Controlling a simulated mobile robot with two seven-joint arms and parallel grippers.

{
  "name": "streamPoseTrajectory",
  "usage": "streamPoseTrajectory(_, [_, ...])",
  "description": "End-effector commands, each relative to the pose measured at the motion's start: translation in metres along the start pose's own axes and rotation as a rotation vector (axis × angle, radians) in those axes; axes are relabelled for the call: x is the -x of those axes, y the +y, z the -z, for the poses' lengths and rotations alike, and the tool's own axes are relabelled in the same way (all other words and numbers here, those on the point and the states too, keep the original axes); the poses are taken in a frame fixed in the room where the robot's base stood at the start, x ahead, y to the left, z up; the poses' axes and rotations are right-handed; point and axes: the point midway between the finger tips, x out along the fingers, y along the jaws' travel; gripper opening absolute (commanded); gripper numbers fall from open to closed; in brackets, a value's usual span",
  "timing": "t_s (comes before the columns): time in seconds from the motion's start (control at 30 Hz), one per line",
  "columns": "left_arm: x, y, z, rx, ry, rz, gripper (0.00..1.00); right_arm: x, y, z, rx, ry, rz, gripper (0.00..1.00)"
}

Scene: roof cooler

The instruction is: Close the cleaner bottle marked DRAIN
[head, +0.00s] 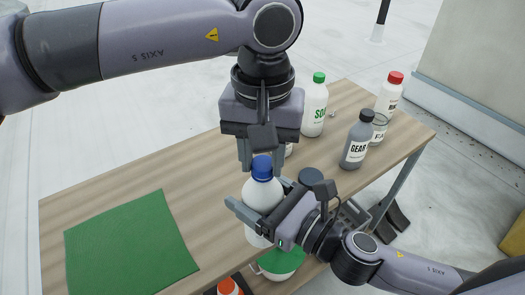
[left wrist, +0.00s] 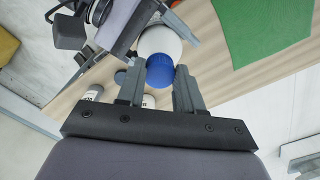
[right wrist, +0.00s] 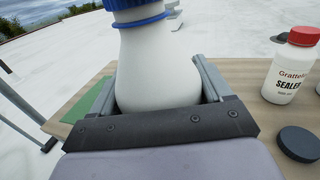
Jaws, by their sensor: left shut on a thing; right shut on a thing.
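A white bottle (head: 262,197) with a blue cap (head: 262,168) is upright over the table's front part. Its label is not visible, so I cannot read DRAIN on it. My right gripper (head: 252,220) is shut around the bottle's body; the white body (right wrist: 155,65) fills the space between its fingers in the right wrist view. My left gripper (head: 261,165) points down from above and is shut on the blue cap, which sits between its fingertips in the left wrist view (left wrist: 160,69). The cap is at the bottle's mouth; how tightly it sits cannot be told.
A green mat (head: 130,243) lies on the wooden table (head: 90,205), left. An orange cap (head: 228,287) shows below the front edge.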

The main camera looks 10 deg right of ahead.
Motion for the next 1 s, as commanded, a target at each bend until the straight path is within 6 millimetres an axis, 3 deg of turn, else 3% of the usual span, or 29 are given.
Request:
streamPoseTrajectory(0.5, [-0.0001,-0.0025,0.0011,-0.717,0.001,-0.001,0.08,-0.0002,0.0003,-0.0020,0.001,-0.004,-0.001,0.00])
streamPoseTrajectory(0.7, [0.0003,-0.0030,0.0014,-0.816,0.001,0.000,0.08,-0.0002,0.0003,-0.0019,0.001,-0.004,-0.001,0.00])
streamPoseTrajectory(0.97, [0.0003,-0.0031,0.0015,-0.817,0.001,0.000,0.08,-0.0002,0.0003,-0.0017,0.001,-0.004,-0.001,0.00])
streamPoseTrajectory(1.0, [0.0003,-0.0031,0.0015,-0.817,0.001,0.000,0.45,-0.0002,0.0003,-0.0017,0.001,-0.004,-0.001,0.00])
